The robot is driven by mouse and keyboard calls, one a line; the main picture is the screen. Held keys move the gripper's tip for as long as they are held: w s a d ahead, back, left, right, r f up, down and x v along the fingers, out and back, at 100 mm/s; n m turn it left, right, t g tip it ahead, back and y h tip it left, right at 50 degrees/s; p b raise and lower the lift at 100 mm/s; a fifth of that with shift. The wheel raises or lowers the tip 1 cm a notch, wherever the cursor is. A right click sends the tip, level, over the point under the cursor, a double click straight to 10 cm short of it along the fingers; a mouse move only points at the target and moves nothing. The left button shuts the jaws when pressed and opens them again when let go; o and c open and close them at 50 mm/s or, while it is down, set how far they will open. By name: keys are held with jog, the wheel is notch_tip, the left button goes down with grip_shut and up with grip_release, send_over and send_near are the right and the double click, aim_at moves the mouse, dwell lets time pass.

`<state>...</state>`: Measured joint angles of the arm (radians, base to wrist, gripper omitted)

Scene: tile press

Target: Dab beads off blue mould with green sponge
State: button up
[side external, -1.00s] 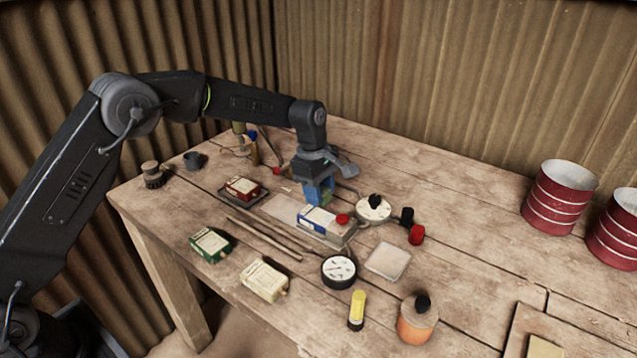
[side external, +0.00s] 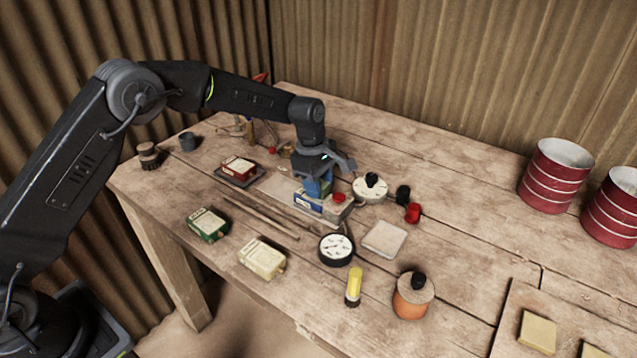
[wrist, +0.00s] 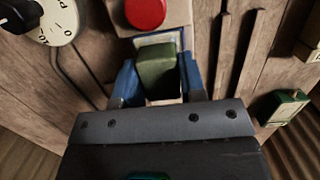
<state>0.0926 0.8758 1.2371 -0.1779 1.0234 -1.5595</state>
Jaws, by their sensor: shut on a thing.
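My gripper (side external: 318,188) is shut on the green sponge (wrist: 157,72), a dark green block between its two blue fingers in the wrist view. The sponge is hidden behind the fingers in the side view. The blue mould (side external: 307,204), a pale block with a blue end and a red knob (side external: 338,197), lies directly under my fingers. Its blue-edged white top (wrist: 146,40) shows just past the sponge in the wrist view. The sponge is at or very close to this top; contact cannot be told. No beads can be made out.
A red mould (side external: 238,166) sits on a dark tray. A green mould (side external: 208,224) and a cream mould (side external: 262,257) lie nearer, past two thin rods (side external: 262,218). A round dial (side external: 336,248), white knobbed disc (side external: 369,190) and pale square plate (side external: 385,239) stand close by on the right.

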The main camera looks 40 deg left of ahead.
jog(key=shift+f, duration=0.65)
dwell(1.4)
jog(key=shift+r, duration=3.6)
jog(key=shift+s+a+f+m, duration=0.1)
jog(key=shift+s+a+m, duration=0.1)
jog(key=shift+a+m, duration=0.15)
jog(key=s+a+f+m, duration=0.1)
jog(key=s+a+m, duration=0.2)
jog(key=m, duration=0.2)
jog(key=s+a+f+m+g+y, duration=0.1)
jog(key=s+a+m, duration=0.3)
jog(key=m, duration=0.1)
jog(key=s+a+f+m, duration=0.1)
jog(key=s+a+m, duration=0.3)
jog(key=m, duration=0.1)
jog(key=shift+s+a+f+m+g+y, duration=0.1)
jog(key=shift+s+f+m+g+y, duration=0.1)
jog(key=shift+s+m+g+y, duration=0.15)
jog(key=shift+s+a+f+m, duration=0.15)
jog(key=shift+s+a+m, duration=0.25)
jog(key=shift+m, duration=0.3)
